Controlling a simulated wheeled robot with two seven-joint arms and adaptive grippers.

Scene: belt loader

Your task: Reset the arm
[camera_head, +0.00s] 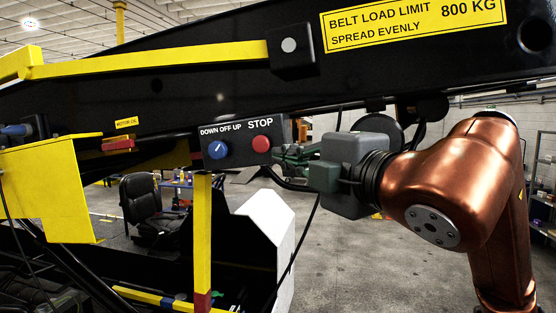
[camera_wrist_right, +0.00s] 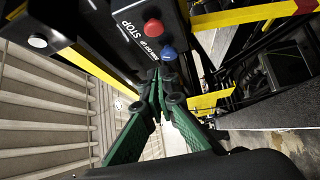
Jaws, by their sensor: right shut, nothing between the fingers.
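My right arm comes in from the right in the head view, copper-coloured with a grey wrist. My right gripper (camera_head: 277,158) is shut and empty, its dark green fingers just right of and below the control box (camera_head: 275,128). The box carries a blue knob (camera_head: 218,149) marked DOWN OFF UP and a red STOP button (camera_head: 262,144). In the right wrist view the gripper fingers (camera_wrist_right: 163,85) meet close to the blue knob (camera_wrist_right: 168,53), with the red button (camera_wrist_right: 153,27) beyond. I cannot tell whether the fingertips touch the box. My left gripper is not in view.
The black belt boom (camera_head: 190,85) with a yellow rail (camera_head: 150,62) slants across above the box. A yellow post (camera_head: 202,240) and a white angled panel (camera_head: 265,225) stand below. A black chair (camera_head: 145,205) is behind. Open floor (camera_head: 345,260) lies below my right arm.

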